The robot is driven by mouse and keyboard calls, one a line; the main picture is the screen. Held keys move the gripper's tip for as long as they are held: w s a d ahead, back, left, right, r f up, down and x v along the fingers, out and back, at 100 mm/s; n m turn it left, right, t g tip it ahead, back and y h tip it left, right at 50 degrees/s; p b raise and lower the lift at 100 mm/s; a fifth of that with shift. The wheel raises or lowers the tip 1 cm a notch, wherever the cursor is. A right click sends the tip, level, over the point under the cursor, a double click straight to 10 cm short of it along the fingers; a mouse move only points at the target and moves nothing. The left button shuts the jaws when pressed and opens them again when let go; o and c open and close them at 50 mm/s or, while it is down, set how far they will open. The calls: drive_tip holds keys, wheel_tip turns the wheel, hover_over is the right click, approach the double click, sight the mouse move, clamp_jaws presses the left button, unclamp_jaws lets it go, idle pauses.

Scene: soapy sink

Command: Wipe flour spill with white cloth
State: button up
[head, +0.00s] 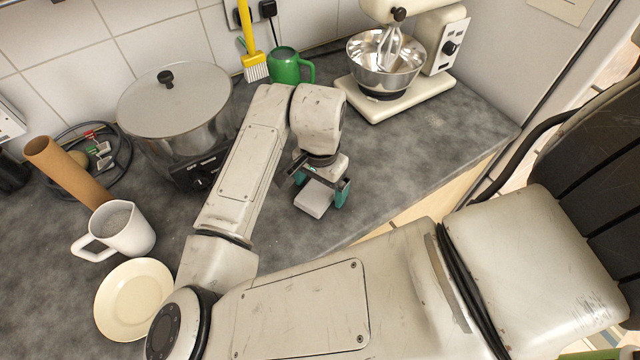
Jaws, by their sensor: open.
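My gripper (320,190) is over the grey counter (400,165), near its front edge, with teal fingers apart. A small pale grey-white block shape (314,199) shows at the fingers. I cannot tell whether it is the folded white cloth or part of my gripper, nor whether it touches the counter. No other white cloth is visible. I cannot make out a distinct flour spill on the mottled counter; my arm hides part of the surface.
A stand mixer (445,42) with a steel bowl stands behind right, a green mug (286,66) behind. A large lidded pot (183,125), cardboard tube (68,172), white mug (125,230) and cream plate (133,298) are at left. Counter right of my gripper is clear.

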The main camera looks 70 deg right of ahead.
sight(322, 189)
wheel_tip(322, 189, up, 11)
drive_tip(key=b, duration=0.1)
drive_tip(key=shift+f, duration=0.15)
drive_tip(key=shift+s, duration=0.2)
